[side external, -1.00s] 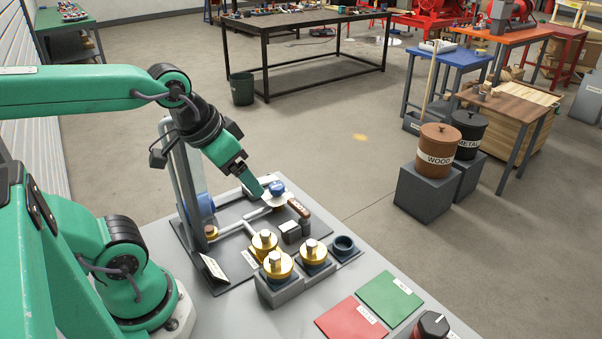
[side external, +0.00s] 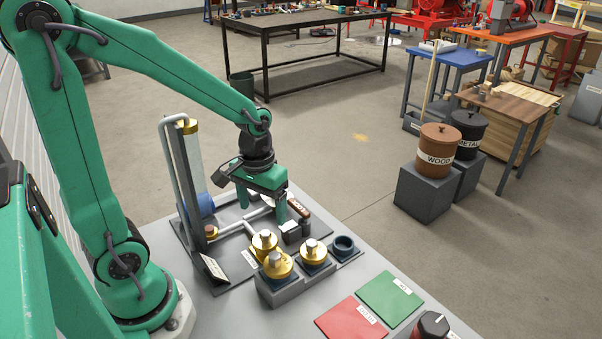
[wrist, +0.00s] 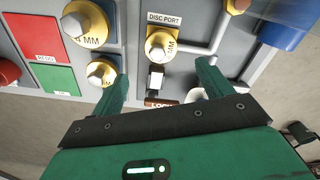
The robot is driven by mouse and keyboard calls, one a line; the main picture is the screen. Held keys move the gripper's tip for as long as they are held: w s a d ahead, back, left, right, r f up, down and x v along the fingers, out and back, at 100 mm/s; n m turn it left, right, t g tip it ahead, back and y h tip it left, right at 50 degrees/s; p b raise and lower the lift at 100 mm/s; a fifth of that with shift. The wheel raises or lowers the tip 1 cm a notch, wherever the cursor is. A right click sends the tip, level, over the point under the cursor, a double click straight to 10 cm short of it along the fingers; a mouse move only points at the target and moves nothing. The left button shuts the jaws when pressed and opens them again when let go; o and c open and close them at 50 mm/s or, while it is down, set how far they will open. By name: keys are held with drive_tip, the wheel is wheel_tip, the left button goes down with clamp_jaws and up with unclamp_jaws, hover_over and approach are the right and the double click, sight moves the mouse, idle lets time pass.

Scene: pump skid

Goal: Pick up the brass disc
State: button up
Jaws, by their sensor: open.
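Three brass discs with silver knobs show in the side view. One (side external: 264,241) sits at the pipe port, which the wrist view labels DISC PORT (wrist: 162,19). The other two, a front one (side external: 278,265) and a right one (side external: 313,252), sit in a grey rack. In the wrist view the port disc (wrist: 161,45) lies ahead between my fingers, and two more discs, one marked 4 MM (wrist: 84,22) and one lower (wrist: 102,73), lie to the left. My gripper (side external: 262,206) is open and empty. It points down above the pipework, behind the port disc and apart from it.
An empty dark ring socket (side external: 344,245) ends the rack. A brown-handled lever (side external: 299,208) stands close beside my fingers. A clear upright cylinder (side external: 188,165) with a pipe frame rises to the left. Red (side external: 352,318) and green (side external: 390,297) pads lie at the front right.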

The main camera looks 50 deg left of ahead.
sight(264, 231)
drive_tip(key=shift+a+f, duration=0.1)
drive_tip(key=shift+f, duration=0.2)
drive_tip(key=shift+f, duration=0.1)
drive_tip(key=shift+f, duration=1.2)
drive_tip(key=shift+f, duration=2.6)
drive_tip(key=c, duration=1.2)
drive_tip(key=shift+o, duration=0.2)
drive_tip(key=shift+r, duration=0.2)
